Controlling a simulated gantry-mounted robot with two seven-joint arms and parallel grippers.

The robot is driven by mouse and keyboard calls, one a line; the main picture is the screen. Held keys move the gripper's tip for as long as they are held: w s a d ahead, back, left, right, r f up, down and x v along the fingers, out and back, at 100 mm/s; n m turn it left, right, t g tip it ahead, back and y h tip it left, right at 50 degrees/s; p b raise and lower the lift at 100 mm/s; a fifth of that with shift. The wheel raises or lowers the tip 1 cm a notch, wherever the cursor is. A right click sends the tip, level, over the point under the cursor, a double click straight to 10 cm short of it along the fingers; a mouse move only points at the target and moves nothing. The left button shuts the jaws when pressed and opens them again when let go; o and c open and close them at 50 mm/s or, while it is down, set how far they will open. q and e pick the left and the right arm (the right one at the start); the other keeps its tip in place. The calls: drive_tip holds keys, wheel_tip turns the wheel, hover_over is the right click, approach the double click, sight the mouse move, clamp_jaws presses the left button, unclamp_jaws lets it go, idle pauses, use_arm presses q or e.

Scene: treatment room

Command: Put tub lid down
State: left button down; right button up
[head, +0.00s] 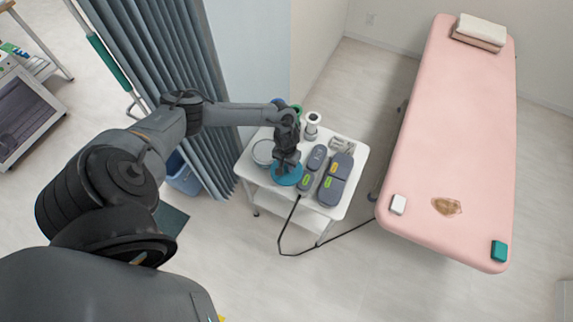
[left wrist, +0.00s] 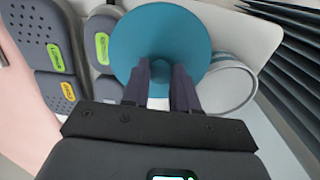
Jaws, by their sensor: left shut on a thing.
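The tub lid is a round teal disc (head: 290,179) with a small knob, over the front left part of the white cart top. It also shows in the left wrist view (left wrist: 150,32). My left gripper (head: 284,163) reaches down from above and is shut on its knob, with the fingers either side of it in the left wrist view (left wrist: 160,75). I cannot tell whether the lid touches the cart. A round pale grey tub (head: 263,152) stands beside the lid, partly overlapped by it in the left wrist view (left wrist: 232,92). My right gripper is not in view.
Grey devices with green and orange labels (head: 332,189) stand right of the lid on the white cart (head: 341,211). A white cylinder (head: 311,122) stands at the back. A black cable (head: 281,240) hangs off the front. A pink treatment bed (head: 455,130) is to the right, a curtain (head: 165,70) to the left.

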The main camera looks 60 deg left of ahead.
use_arm(q)
drive_tip(key=shift+f, duration=0.15)
drive_tip(key=shift+f, duration=0.45)
drive_tip(key=c, duration=0.9)
unclamp_jaws()
